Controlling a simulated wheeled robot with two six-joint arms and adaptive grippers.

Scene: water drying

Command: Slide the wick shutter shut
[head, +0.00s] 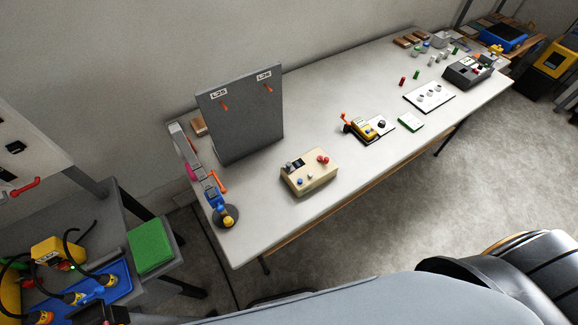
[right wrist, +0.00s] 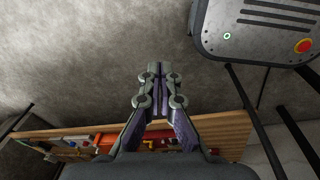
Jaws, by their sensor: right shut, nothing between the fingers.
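I cannot pick out the wick shutter for certain in either view. The long table (head: 330,100) in the head view carries several small devices that are too small to read. My right gripper (right wrist: 158,78) shows in the right wrist view, its fingers closed together with nothing between them. It points over bare grey floor and touches nothing that I can see. Neither gripper shows clearly in the head view.
A grey upright panel (head: 240,115) with two orange hooks stands on the table's left part. A beige control box (head: 308,173) sits in front of it. A green block (head: 150,245) lies lower left. In the right wrist view, a grey housing (right wrist: 258,45) with a red button is upper right.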

